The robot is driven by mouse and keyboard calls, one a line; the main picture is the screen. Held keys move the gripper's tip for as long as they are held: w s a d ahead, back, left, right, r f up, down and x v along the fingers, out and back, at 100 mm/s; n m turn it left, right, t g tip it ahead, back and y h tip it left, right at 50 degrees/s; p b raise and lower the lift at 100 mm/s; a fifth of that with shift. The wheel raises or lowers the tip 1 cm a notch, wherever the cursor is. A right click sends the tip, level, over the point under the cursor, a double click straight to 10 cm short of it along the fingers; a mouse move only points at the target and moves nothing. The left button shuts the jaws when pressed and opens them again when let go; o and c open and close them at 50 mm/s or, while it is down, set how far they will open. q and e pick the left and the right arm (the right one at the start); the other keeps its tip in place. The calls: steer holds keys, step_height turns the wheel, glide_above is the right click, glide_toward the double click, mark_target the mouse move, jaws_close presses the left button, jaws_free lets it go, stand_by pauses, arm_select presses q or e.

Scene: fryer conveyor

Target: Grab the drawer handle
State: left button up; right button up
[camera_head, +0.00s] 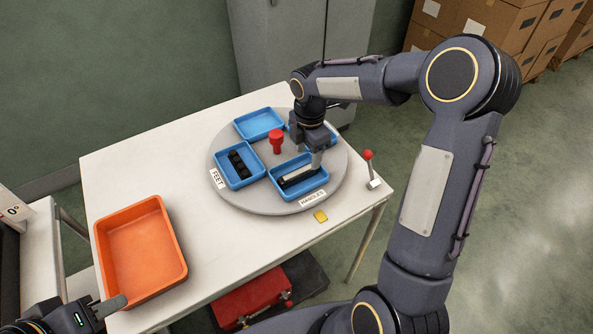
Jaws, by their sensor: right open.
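The drawer handle (298,179) is a dark bar lying in a blue tray (276,180) marked HANDLES on the grey turntable (240,203). My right gripper (311,168) points down over this tray, with its fingers at the handle. It is open, and the fingers partly hide the handle; I cannot tell whether they touch it. My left gripper (112,307) is at the bottom left, beside the orange tray. It is only partly in view and its opening is unclear.
An empty orange tray (103,246) sits on the left of the white table (170,155). A blue tray (221,171) marked FEET holds black pieces. A red knob (277,139) stands mid-turntable.

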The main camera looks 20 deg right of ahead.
mark_target(308, 166)
steer(key=f, duration=0.6)
steer(key=shift+s+d+p, duration=0.1)
steer(key=shift+s+p, duration=0.1)
steer(key=shift+p, duration=0.15)
steer(key=shift+r, duration=0.1)
steer(key=c, duration=1.1)
